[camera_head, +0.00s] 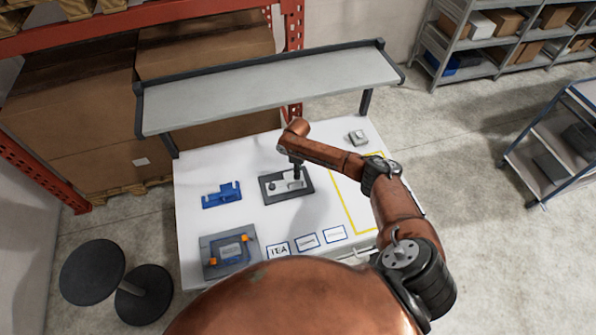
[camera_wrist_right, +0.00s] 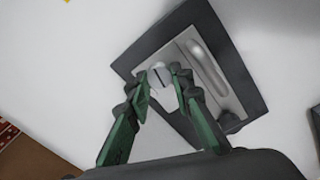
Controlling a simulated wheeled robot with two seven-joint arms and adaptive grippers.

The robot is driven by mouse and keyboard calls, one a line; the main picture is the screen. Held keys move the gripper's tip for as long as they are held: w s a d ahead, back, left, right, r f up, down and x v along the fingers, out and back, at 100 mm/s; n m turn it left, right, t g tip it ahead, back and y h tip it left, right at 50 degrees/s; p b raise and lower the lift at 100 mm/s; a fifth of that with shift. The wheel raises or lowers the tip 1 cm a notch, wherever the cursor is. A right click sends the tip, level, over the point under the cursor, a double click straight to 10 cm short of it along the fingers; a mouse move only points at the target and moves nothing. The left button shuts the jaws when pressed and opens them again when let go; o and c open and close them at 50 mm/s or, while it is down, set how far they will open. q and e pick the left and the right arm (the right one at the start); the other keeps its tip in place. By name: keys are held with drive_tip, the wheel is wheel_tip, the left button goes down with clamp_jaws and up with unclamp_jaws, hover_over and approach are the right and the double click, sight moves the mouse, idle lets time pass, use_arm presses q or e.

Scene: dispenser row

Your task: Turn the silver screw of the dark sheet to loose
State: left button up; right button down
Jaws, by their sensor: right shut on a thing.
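The dark sheet (camera_head: 290,197) lies on the white table and carries a light grey plate (camera_wrist_right: 192,50) with a raised rounded bar and a dark knob (camera_head: 271,186). The silver screw (camera_wrist_right: 158,70) is a small round head with a slot across it, on the light plate. My right gripper (camera_head: 297,181) points down over the sheet. In the right wrist view its green fingers (camera_wrist_right: 163,84) are closed around the screw, one on each side. In the head view the gripper hides the screw. My left gripper is in neither view.
A blue bracket (camera_head: 222,195) and a grey block with orange-ended blue part (camera_head: 230,251) stand to the left. A small grey box (camera_head: 358,137) sits at the back right. A grey shelf (camera_head: 270,88) spans above the table's rear. Printed labels (camera_head: 307,241) line the front.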

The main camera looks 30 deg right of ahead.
drive_tip(key=shift+s+f, duration=0.35)
drive_tip(key=c, duration=2.1)
unclamp_jaws()
drive_tip(key=o, duration=0.4)
drive_tip(key=shift+w, duration=0.15)
drive_tip(key=shift+c, duration=0.2)
drive_tip(key=shift+o, duration=0.3)
drive_tip(key=shift+r, duration=0.15)
drive_tip(key=shift+w, duration=0.1)
drive_tip(key=shift+r, duration=0.1)
wheel_tip(320, 180, up, 12)
drive_tip(key=shift+d+f, duration=0.1)
drive_tip(key=shift+f, duration=0.1)
